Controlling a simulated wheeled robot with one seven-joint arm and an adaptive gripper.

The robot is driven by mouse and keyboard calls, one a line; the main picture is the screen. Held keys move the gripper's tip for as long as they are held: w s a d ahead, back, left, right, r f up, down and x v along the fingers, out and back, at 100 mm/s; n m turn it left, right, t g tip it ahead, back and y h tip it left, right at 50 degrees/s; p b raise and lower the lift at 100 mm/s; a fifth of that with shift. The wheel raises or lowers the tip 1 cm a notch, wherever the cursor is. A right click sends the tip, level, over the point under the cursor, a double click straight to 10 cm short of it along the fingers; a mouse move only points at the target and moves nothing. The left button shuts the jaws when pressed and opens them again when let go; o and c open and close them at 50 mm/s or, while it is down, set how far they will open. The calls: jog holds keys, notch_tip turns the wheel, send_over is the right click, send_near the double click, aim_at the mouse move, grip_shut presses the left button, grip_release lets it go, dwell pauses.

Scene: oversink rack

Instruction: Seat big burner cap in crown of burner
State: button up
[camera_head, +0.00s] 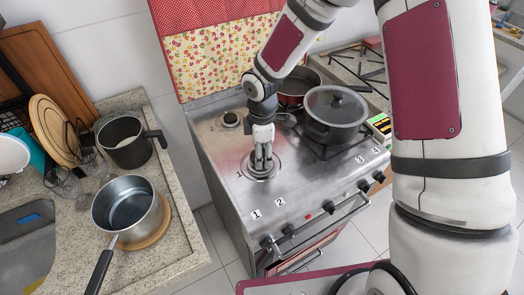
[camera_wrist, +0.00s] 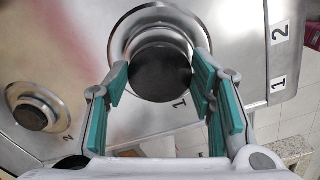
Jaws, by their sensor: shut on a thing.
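The big burner (camera_head: 250,174) is a round metal ring on the left front of the stove top, beside a printed 1. My gripper (camera_head: 262,163) points down over it and hides much of it. In the wrist view my gripper (camera_wrist: 160,76) is shut on the dark round burner cap (camera_wrist: 160,74), with a teal-padded finger at each side. The burner's pale ring (camera_wrist: 121,38) shows around and beyond the cap. The cap overlaps the burner's near part in that view. I cannot tell whether it touches the crown.
A smaller burner (camera_head: 231,119) with a dark cap sits behind. A counter on the left holds a saucepan (camera_head: 128,205) and a dark pot (camera_head: 124,143). The stove's left front is clear.

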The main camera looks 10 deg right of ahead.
jog(key=shift+f+b, duration=0.3)
jog(key=shift+f, duration=0.3)
dwell(1.0)
dwell(0.3)
jog(key=o, duration=1.7)
jog(key=shift+o, duration=0.2)
jog(key=shift+r+p, duration=1.55)
jog(key=shift+r, duration=1.9)
